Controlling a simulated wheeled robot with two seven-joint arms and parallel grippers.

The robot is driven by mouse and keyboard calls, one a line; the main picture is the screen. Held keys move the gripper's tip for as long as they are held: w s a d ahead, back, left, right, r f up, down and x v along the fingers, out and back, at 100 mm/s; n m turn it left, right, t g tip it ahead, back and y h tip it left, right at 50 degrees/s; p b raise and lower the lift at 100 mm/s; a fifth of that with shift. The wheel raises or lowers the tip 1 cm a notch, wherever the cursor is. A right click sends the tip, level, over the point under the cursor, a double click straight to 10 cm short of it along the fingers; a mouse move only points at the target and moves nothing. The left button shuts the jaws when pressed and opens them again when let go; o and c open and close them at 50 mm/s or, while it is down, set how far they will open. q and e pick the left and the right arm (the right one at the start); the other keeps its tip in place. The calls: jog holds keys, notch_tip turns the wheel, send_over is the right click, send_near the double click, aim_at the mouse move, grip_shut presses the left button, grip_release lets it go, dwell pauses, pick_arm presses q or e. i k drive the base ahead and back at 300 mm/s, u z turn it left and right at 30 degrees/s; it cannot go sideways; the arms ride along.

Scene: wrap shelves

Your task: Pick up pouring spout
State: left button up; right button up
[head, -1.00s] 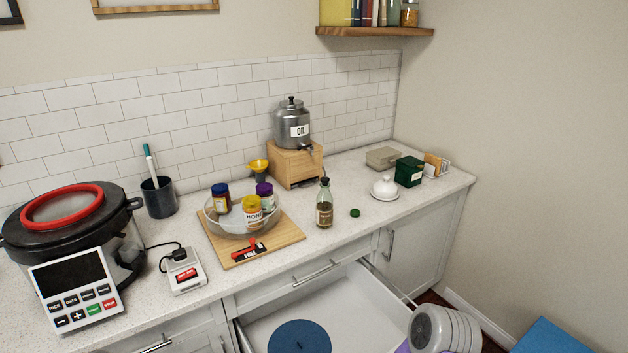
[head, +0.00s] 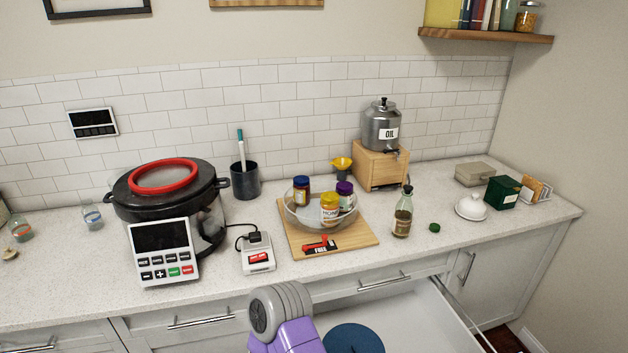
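A glass bottle (head: 402,216) with a pale label stands upright on the counter, right of the wooden board. A small dark piece (head: 407,189) sits at the top of its neck and looks like a pouring spout, but it is too small to be sure. A small green cap (head: 434,227) lies on the counter just right of the bottle. A purple and grey link of my arm shows at the bottom centre, in front of the counter. Neither gripper's fingers are in view.
A wooden board (head: 362,238) holds a clear tray of jars. An oil dispenser (head: 381,128) stands on a wooden block behind. A yellow funnel (head: 341,164) is beside it. An open drawer (head: 425,320) juts out below. A large cooker (head: 170,200) stands left.

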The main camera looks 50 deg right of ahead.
aim_at(407, 187)
jog(key=u, duration=0.9)
jog(key=k, duration=0.7)
jog(key=z, duration=1.15)
